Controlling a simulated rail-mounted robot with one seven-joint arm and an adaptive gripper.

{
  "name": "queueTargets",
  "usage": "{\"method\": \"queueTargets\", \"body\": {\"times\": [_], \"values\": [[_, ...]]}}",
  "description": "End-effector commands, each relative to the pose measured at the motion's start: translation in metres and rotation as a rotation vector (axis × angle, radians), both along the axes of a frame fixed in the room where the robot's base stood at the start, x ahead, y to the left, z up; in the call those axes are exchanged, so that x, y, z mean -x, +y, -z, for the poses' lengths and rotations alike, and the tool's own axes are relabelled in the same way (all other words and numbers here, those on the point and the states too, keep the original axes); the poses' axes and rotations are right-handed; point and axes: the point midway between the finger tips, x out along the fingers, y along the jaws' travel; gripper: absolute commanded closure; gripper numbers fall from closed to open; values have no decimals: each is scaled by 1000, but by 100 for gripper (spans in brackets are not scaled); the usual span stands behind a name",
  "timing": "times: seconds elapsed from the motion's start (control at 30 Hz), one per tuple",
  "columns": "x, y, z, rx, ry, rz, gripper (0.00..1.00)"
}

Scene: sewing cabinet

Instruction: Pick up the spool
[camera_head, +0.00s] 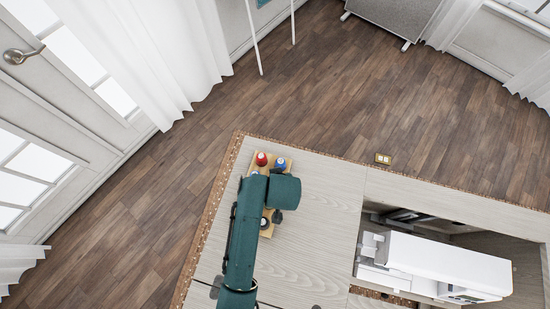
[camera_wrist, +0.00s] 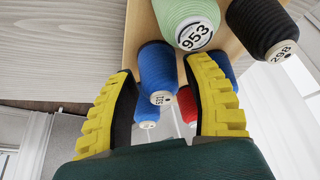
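The task does not say which spool. In the wrist view, a blue spool (camera_wrist: 156,70) shows between the yellow-padded fingers of my open gripper (camera_wrist: 160,82). Gaps show on both sides of it; its depth between the fingers is hard to tell. A light green spool (camera_wrist: 184,12) marked 953 and a black spool (camera_wrist: 258,22) marked 298 are above and to the right. A red spool (camera_wrist: 187,104) and another blue spool (camera_wrist: 221,66) are partly hidden by the right finger. In the head view, a red spool (camera_head: 261,159) and a blue spool (camera_head: 280,164) show beyond my arm.
The spools sit on a wooden rack (camera_head: 265,233) on the cabinet top (camera_head: 325,225), mostly covered by my arm. A white sewing machine (camera_head: 445,262) sits in a recess at right. The top between rack and recess looks clear.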

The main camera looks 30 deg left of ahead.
Motion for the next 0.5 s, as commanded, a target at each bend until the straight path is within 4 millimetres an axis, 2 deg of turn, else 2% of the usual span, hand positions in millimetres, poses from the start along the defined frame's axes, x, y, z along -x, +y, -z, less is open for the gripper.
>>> {"method": "queueTargets", "body": {"times": [0.03,0.17,0.5], "values": [[0,0,0,0,0,0,60],[0,0,0,0,0,0,84],[0,0,0,1,1,0,86]]}}
